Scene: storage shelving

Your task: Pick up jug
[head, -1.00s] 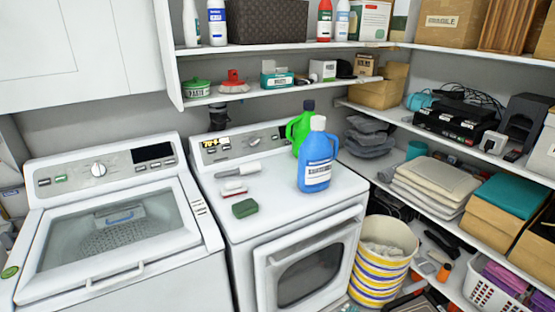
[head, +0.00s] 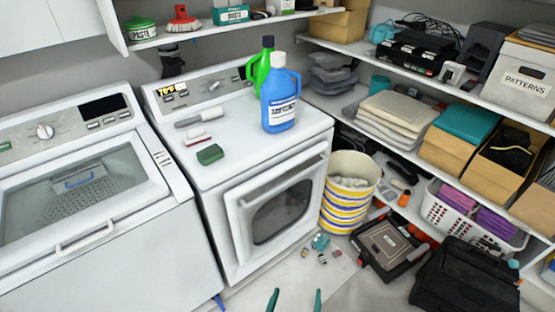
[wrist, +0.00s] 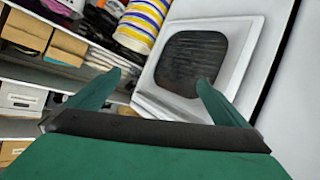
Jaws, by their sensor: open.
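A blue jug (head: 280,98) with a white cap and label stands upright on top of the white dryer (head: 240,147). A green jug (head: 262,66) with a black cap stands just behind it to the left, partly hidden. My gripper (head: 295,298) shows at the bottom edge of the head view as two green fingertips set apart. It is open and empty, low in front of the dryer. In the wrist view my gripper (wrist: 158,85) has its fingers spread before the dryer door (wrist: 200,60). No jug shows in the wrist view.
Two brushes (head: 196,135) and a green sponge (head: 210,154) lie left of the jug. A striped bucket (head: 350,190) stands right of the dryer. A black case (head: 465,283) and small clutter lie on the floor. Loaded shelves (head: 420,145) line the right wall.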

